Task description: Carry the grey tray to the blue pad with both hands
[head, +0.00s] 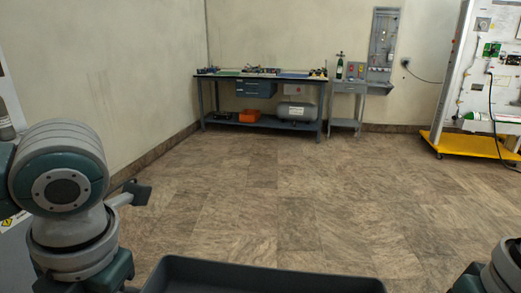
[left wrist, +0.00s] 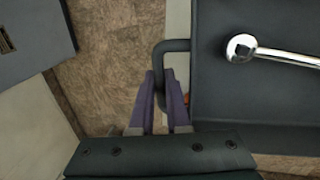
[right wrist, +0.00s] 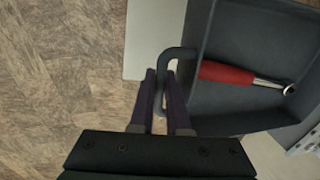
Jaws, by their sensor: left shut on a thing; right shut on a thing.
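The grey tray (head: 262,273) shows at the bottom edge of the head view, with only its far part in sight. In the left wrist view, my left gripper (left wrist: 161,78) is shut on the tray's handle, beside the tray wall (left wrist: 207,98). In the right wrist view, my right gripper (right wrist: 161,77) is shut on the other handle, beside the tray (right wrist: 262,42). A tool with a red grip (right wrist: 226,73) and a chrome shaft lies in the tray; its chrome head (left wrist: 241,47) shows in the left wrist view. A small blue patch, perhaps the blue pad (head: 296,76), lies on the far workbench.
The workbench (head: 262,76) stands against the back wall, with blue drawers, an orange box and a grey tank below. A small grey stand (head: 347,88) is beside it. A panel on a yellow base (head: 470,145) stands at right. The floor between is clear.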

